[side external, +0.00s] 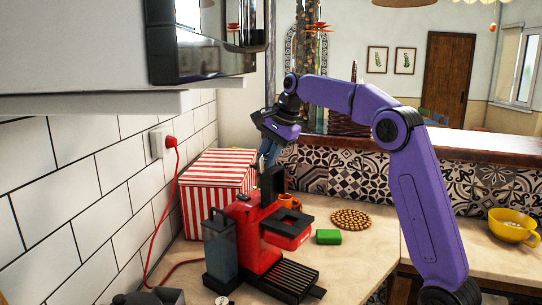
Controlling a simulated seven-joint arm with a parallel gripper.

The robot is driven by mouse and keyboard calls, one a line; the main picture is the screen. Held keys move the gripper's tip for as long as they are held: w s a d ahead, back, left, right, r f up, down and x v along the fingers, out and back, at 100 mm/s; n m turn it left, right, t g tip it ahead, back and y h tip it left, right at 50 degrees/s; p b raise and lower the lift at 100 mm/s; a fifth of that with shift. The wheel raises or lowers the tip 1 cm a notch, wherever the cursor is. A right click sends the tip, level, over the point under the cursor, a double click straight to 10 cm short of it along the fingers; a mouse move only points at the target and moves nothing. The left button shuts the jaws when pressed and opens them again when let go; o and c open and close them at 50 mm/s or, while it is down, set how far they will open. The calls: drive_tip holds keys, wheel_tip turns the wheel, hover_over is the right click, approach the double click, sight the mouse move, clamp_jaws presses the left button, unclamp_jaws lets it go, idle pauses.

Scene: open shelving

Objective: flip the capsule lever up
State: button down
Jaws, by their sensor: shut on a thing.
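The red and black capsule machine (258,232) stands on the counter. Its black capsule lever (271,184) sticks up from the top of the machine and looks about upright. My gripper (266,164) is above the machine, pointing down, with its fingertips at the top of the lever. It is shut on the lever, though the exact contact is small and partly hidden in this view.
A red-and-white striped box (214,182) stands behind the machine. An orange cup (289,201), a green block (328,237) and a round woven trivet (350,219) are nearby. A yellow bowl (511,226) is far right. A wall cabinet (75,50) overhangs at left.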

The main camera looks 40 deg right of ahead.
drive_tip(key=shift+w+a, duration=0.1)
drive_tip(key=shift+a, duration=0.1)
drive_tip(key=c, duration=1.3)
unclamp_jaws()
drive_tip(key=shift+d+r, duration=0.15)
drive_tip(key=shift+r, duration=0.3)
drive_tip(key=v, duration=1.1)
drive_tip(key=shift+s, duration=0.2)
